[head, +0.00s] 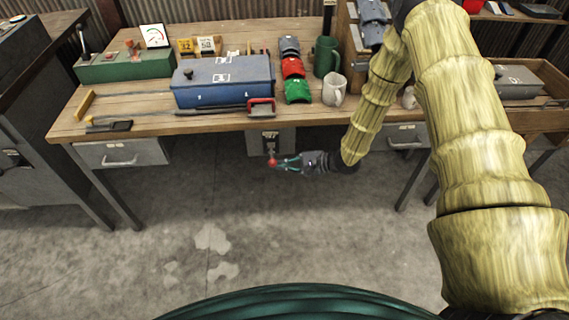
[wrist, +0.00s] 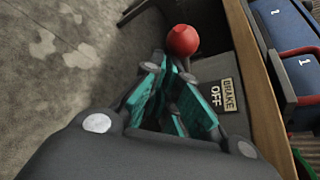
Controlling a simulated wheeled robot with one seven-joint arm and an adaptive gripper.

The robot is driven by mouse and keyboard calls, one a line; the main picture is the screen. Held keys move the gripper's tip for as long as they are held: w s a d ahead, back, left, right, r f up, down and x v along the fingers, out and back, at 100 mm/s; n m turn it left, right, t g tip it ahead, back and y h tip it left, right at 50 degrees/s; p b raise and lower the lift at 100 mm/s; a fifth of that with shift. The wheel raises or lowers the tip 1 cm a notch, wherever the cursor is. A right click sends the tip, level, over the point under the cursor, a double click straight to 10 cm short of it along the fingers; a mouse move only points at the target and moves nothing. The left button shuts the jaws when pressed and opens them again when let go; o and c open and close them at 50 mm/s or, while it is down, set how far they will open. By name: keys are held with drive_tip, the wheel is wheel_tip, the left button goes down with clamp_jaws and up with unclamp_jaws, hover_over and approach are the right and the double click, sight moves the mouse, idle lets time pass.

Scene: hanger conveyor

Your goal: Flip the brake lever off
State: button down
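The brake lever ends in a red ball knob, which shows in the head view (head: 272,162) under the front edge of the workbench. The knob also shows in the wrist view (wrist: 182,40), just beyond my fingertips. The lever hangs in front of a grey brake box (head: 284,143). A plate reading "BRAKE OFF" (wrist: 222,96) is on the box. My gripper (head: 279,163) is right beside the knob, coming from the right. In the wrist view its teal fingers (wrist: 167,65) come together at the tips. Nothing is visibly held; I cannot tell whether they touch the lever.
The wooden workbench (head: 130,108) overhangs the brake box. A blue box (head: 223,82), a red-handled piece (head: 261,107), coloured covers and mugs stand on it. Grey drawers (head: 120,153) hang under the bench. The concrete floor (head: 200,200) in front is clear.

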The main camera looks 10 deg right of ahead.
drive_tip(key=shift+a+r+p, duration=0.2)
drive_tip(key=shift+r+p, duration=0.2)
drive_tip(key=shift+r, duration=0.2)
idle(0.3)
wheel_tip(320, 180, down, 4)
drive_tip(key=d+b, duration=0.1)
drive_tip(key=b, duration=0.1)
drive_tip(key=s+d+r, duration=0.1)
drive_tip(key=d+r, duration=0.3)
drive_tip(key=d, duration=0.4)
drive_tip(key=shift+d+r, duration=0.35)
drive_tip(key=shift+d, duration=0.05)
drive_tip(key=shift+s, duration=0.1)
